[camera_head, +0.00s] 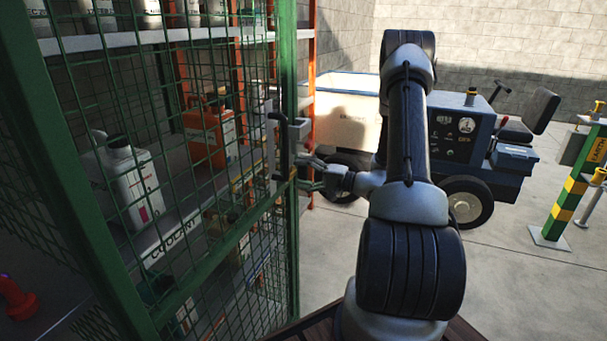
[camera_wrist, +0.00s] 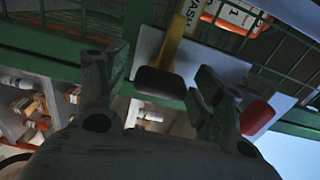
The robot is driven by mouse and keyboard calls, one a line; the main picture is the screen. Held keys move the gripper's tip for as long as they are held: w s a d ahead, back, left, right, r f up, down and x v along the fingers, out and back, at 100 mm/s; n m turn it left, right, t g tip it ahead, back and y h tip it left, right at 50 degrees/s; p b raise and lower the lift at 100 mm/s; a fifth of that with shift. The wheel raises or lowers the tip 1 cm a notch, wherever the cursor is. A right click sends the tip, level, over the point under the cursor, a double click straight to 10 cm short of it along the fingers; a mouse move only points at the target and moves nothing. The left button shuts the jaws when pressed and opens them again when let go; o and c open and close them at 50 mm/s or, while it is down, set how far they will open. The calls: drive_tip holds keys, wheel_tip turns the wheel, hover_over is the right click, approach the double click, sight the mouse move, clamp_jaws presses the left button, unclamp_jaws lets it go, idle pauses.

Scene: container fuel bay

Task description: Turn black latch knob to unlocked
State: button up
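A black upright latch handle (camera_head: 283,147) with a grey bracket (camera_head: 299,130) is on the edge post of the green mesh door in the head view. My gripper (camera_head: 301,172) is beside its lower end, by a small yellow part (camera_head: 292,173). In the wrist view my gripper (camera_wrist: 162,72) has its fingers apart. A black block (camera_wrist: 160,83) at the end of a yellow bar (camera_wrist: 172,40) appears between them, with gaps on both sides. I cannot tell whether this block is the latch knob, or whether a finger touches anything.
The green mesh door (camera_head: 150,170) fills the left; behind it are shelves with a white jug (camera_head: 128,185) and an orange can (camera_head: 210,133). A red knob-like part (camera_wrist: 257,117) is right of the fingers.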

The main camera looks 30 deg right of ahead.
drive_tip(key=v, duration=1.2)
idle(0.4)
